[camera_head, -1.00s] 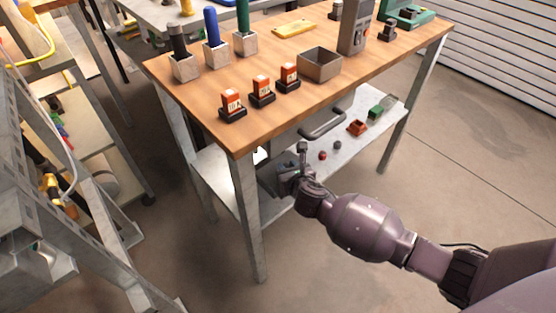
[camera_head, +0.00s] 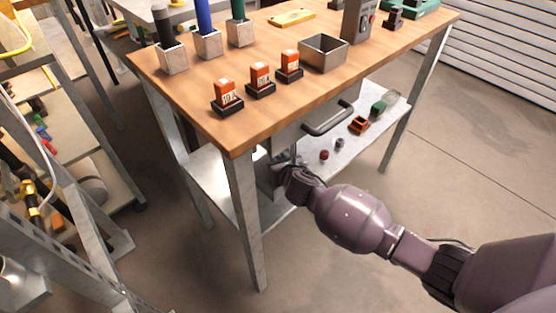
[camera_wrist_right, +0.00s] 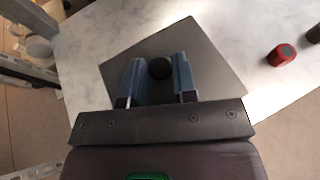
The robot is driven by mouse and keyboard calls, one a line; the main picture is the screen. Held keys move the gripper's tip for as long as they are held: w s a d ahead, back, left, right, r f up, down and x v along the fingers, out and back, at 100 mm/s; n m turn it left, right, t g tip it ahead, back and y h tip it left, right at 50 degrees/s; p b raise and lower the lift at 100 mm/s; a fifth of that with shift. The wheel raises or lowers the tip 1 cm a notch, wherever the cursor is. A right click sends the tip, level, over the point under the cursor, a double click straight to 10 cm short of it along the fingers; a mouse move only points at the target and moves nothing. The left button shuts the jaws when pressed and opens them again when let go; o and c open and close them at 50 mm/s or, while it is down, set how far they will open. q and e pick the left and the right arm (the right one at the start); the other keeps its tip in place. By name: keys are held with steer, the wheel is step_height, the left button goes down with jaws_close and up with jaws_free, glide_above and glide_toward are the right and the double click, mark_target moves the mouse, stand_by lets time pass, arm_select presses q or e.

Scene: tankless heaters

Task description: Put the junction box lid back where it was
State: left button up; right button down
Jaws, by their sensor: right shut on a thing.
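The junction box lid appears as a flat grey plate (camera_wrist_right: 215,65) with a round dark knob (camera_wrist_right: 160,68) in the right wrist view. My right gripper (camera_wrist_right: 159,80) has one finger on each side of the knob and is shut on the lid. In the head view my right gripper (camera_head: 290,166) is under the front edge of the workbench, above its lower shelf. The lid is mostly hidden by the gripper there. I cannot make out the junction box with certainty. My left gripper is not in view.
The wooden workbench (camera_head: 190,88) has a drawer handle (camera_head: 328,118) just right of the gripper and a front leg (camera_head: 246,220) to its left. Its pale lower shelf (camera_wrist_right: 95,45) holds a small red part (camera_wrist_right: 281,54). An orange part (camera_head: 358,125) lies farther right.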

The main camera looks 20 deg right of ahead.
steer(key=shift+r, duration=0.35)
steer(key=shift+f, duration=0.4)
steer(key=shift+f, duration=0.2)
steer(key=c, duration=0.9)
jaws_free()
